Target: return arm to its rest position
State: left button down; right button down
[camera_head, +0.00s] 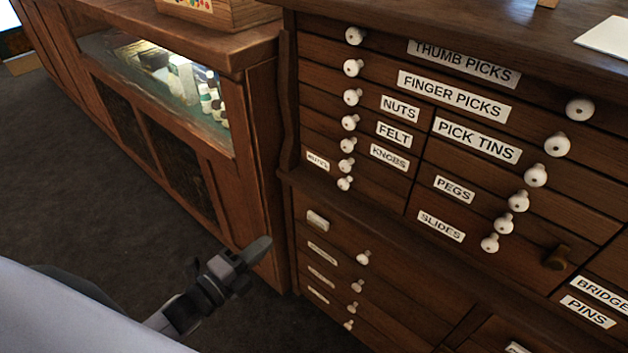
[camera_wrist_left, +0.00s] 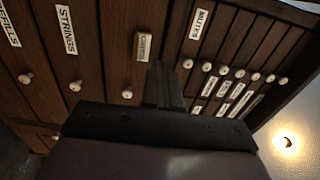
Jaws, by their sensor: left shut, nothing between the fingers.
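My left gripper (camera_head: 256,250) comes in from the lower left in the head view. It is shut and empty, its dark fingers pointing up and to the right in front of the lower left drawers of the wooden cabinet (camera_head: 290,235). In the left wrist view the closed fingers (camera_wrist_left: 162,85) show as one dark block against the drawer fronts. I cannot tell whether the fingertips touch the cabinet. My right gripper is not in view.
The cabinet has several labelled drawers with white knobs, such as the finger picks drawer (camera_head: 430,95). A lit glass display case (camera_head: 180,90) stands to its left. Dark carpet (camera_head: 60,190) lies open at the left.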

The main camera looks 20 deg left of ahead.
pick_arm(q)
jog(key=s+d+f+n+g+y, duration=0.2)
jog(key=s+d+n+g, duration=0.15)
jog(key=s+n, duration=0.45)
jog(key=s+d+f+n+g+y, duration=0.2)
jog(key=s+d+n+g, duration=0.15)
jog(key=n, duration=0.85)
notch_tip(320, 180, up, 14)
jog(key=s+a+p, duration=0.1)
jog(key=a+p, duration=0.1)
jog(key=p, duration=1.5)
